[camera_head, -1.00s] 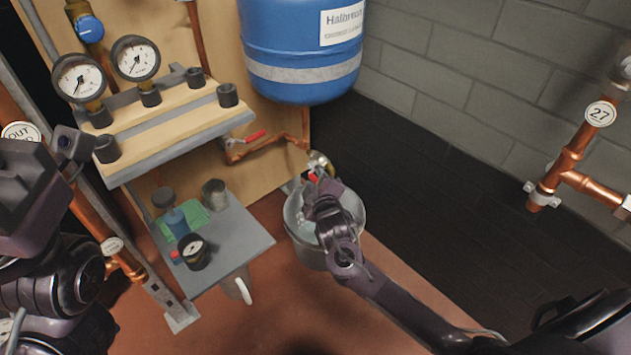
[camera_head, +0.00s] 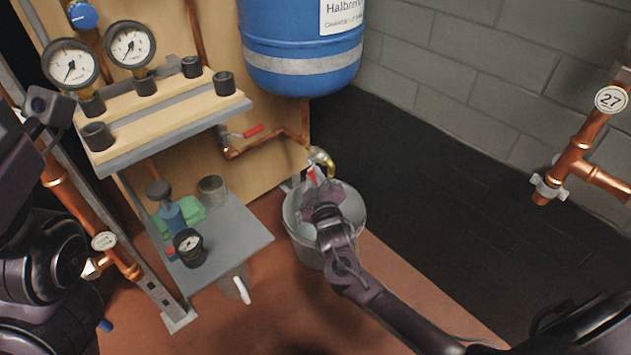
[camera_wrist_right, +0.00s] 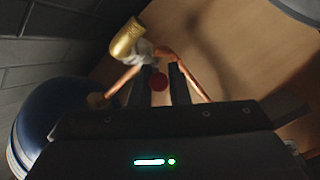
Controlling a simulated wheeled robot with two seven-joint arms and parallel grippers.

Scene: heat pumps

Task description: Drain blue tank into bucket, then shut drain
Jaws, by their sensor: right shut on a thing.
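The blue tank (camera_head: 302,40) hangs on the wooden board, its top cut off by the frame. A copper pipe leads below it to a brass drain valve (camera_head: 322,158) with a small red handle (camera_head: 311,175). The metal bucket (camera_head: 310,252) stands on the floor under the valve. My right gripper (camera_head: 319,186) is over the bucket at the valve, shut on the red handle. The right wrist view shows the red handle (camera_wrist_right: 158,82) between the fingers, beside the brass spout (camera_wrist_right: 126,38). My left arm is at the left edge; its fingers cannot be made out.
Another red-lever valve (camera_head: 248,132) sits on the pipe left of the drain. A grey shelf (camera_head: 235,238) with a gauge and cup stands left of the bucket. Gauges (camera_head: 70,62) are above. A copper pipe tagged 27 (camera_head: 575,155) is at right.

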